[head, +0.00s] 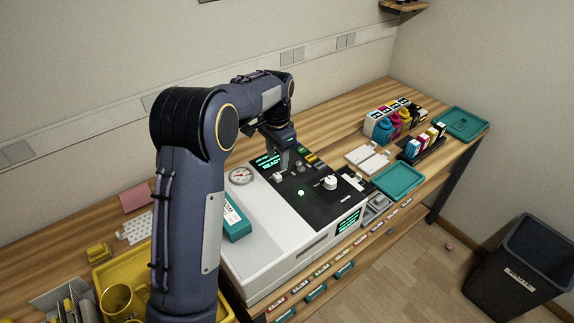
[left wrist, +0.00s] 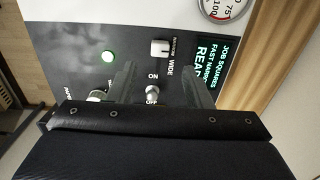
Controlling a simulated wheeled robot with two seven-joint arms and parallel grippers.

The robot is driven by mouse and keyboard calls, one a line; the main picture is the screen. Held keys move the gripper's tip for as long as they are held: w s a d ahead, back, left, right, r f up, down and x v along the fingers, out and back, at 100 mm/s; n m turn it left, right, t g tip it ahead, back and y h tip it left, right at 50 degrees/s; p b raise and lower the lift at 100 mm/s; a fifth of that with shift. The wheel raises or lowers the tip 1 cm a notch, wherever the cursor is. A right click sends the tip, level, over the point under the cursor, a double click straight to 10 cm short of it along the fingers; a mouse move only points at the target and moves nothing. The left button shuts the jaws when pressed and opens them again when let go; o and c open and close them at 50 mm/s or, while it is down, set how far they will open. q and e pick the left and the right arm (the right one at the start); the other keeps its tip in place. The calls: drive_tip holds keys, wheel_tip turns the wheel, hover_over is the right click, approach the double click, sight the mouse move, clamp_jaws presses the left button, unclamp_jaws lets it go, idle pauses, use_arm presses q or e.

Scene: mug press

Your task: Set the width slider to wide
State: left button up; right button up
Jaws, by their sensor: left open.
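The press (head: 270,245) is a white machine with a black control panel on the bench. My left gripper (head: 286,160) hangs over the panel near the display. In the left wrist view its fingers (left wrist: 158,78) are apart and empty, with the slider just beyond the tips. My right gripper is not in view.
A round white knob (head: 331,183), a green light (head: 300,193) and a lit display (head: 268,161) share the panel. A gauge (head: 241,175) and teal box (head: 236,220) are left of it.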

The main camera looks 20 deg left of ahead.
sight(277, 175)
use_arm(q)
wheel_tip(277, 175, down, 7)
drive_tip(key=shift+s+r+p, duration=0.1)
drive_tip(key=shift+r+p, duration=0.05)
drive_tip(key=shift+p, duration=0.4)
clamp_jaws()
